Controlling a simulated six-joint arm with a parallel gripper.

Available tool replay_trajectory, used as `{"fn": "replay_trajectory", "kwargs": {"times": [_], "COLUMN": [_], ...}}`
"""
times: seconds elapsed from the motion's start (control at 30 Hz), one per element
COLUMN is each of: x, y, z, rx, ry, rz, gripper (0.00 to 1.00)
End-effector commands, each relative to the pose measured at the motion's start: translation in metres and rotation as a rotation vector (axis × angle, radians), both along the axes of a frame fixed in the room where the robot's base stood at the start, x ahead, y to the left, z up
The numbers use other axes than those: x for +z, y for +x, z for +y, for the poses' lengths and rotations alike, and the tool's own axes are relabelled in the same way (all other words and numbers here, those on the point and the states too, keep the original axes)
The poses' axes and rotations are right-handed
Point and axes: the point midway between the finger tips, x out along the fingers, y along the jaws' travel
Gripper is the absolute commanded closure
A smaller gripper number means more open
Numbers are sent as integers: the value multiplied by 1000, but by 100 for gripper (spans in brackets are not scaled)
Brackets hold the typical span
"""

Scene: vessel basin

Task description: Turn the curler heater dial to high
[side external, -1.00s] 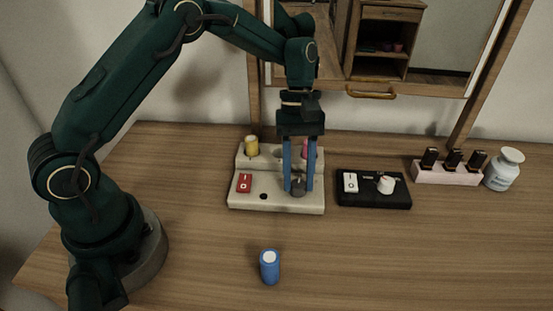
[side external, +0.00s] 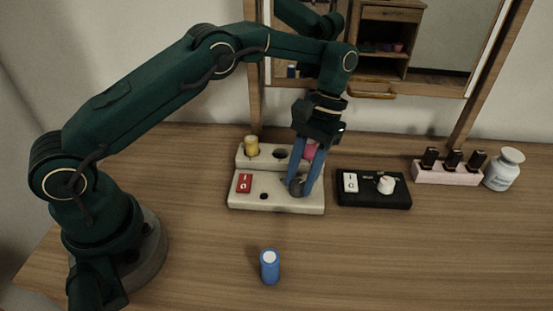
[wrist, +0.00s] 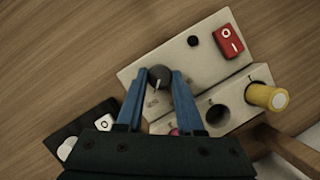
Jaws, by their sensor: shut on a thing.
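The curler heater is a cream stepped box (side external: 270,203) on the table, with a red rocker switch (side external: 244,183) at its front left. Its dark grey dial (wrist: 159,76) with a white pointer line sits at the front right. My gripper (side external: 302,190) is tilted over the box, its blue fingers closed on the two sides of the dial. The dial is partly hidden by the fingers in the side view. A yellow curler (side external: 252,146) and a pink curler (side external: 311,150) stand in the back row, with an empty hole (wrist: 218,115) between them.
A black box (side external: 373,202) with a white switch and white knob stands close at the right. A blue curler (side external: 270,267) stands on the table in front. A pink bottle holder (side external: 447,178) and white jar (side external: 504,169) are farther right. A mirror (side external: 440,35) stands behind.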

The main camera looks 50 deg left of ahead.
Motion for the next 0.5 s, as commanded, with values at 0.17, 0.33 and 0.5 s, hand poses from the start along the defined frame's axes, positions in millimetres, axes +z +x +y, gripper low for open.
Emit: {"fn": "replay_trajectory", "kwargs": {"times": [0.17,0.33,0.5], "x": [1,1,1], "y": [-1,-1,-1], "z": [-1,-1,-1], "rx": [-29,-35,-35], "ry": [-2,-2,-2], "rz": [3,4,4], "gripper": [100,100,100]}}
